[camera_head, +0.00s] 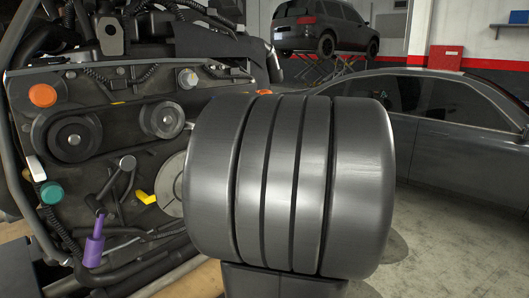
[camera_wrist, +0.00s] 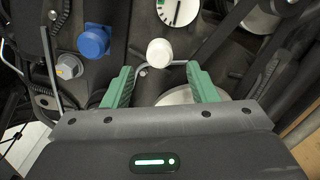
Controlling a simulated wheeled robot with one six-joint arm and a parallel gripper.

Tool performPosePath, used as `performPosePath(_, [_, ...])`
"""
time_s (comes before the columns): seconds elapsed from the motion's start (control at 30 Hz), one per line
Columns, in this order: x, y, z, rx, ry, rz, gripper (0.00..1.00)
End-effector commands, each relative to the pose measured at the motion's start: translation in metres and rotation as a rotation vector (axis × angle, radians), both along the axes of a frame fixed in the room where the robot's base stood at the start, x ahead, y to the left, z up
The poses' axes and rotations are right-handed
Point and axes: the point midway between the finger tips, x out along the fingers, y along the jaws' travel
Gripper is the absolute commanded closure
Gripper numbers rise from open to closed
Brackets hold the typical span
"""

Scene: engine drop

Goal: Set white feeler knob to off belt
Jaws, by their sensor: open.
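The white feeler knob (camera_wrist: 160,53) shows in the wrist view as a round white cap. It stands just beyond my gripper's fingertips and about midway between them, with a thin metal rod (camera_wrist: 178,63) beside it. My gripper (camera_wrist: 160,78) is open, its two green fingers spread with nothing held. I cannot tell whether the knob's feeler touches a belt. In the head view a dark belt (camera_head: 118,113) runs around pulleys on the engine. My large grey arm hides the right part of the engine there, along with my gripper.
A blue knob (camera_wrist: 93,40) and a grey bolt-like cap (camera_wrist: 69,66) lie left of the white knob; a white dial (camera_wrist: 178,10) is above. The head view shows an orange cap (camera_head: 43,95), a purple handle (camera_head: 94,243), a yellow lever (camera_head: 146,197) and a parked car (camera_head: 450,135).

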Motion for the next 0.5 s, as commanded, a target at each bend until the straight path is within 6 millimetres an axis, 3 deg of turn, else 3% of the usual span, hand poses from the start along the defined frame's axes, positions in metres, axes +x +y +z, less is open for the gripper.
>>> performPosePath(0.2, [-0.022, -0.030, -0.001, -0.001, -0.001, -0.005, 0.47])
performPosePath(0.5, [-0.041, -0.054, -0.001, 0.000, 0.000, -0.002, 0.47])
